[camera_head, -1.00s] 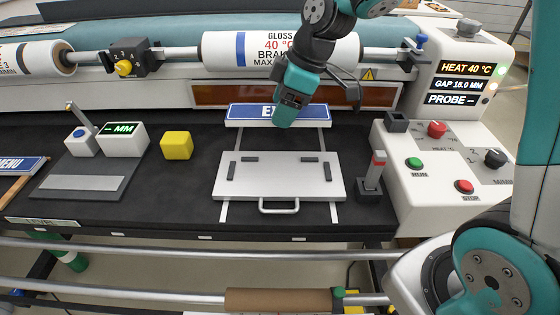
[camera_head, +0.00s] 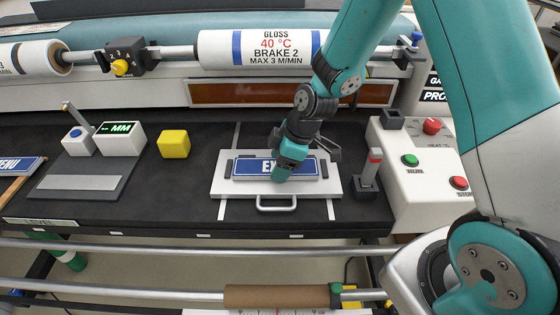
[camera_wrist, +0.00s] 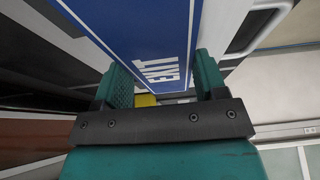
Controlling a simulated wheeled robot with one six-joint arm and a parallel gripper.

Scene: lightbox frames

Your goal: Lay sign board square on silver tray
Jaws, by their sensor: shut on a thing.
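The sign board (camera_head: 245,167) is blue with a white border and white lettering. It is over the silver tray (camera_head: 222,185), between the dark corner stops, and looks roughly parallel to the tray's long edges. Whether it touches the tray cannot be told. My gripper (camera_head: 281,170) is shut on the board near its middle and hides part of the lettering.
A grey post with a red top (camera_head: 373,160) stands close to the tray's right side. A yellow block (camera_head: 174,144) and a gauge with a green display (camera_head: 120,137) are to the left. The tray's handle (camera_head: 277,207) faces the front edge. Rollers run behind.

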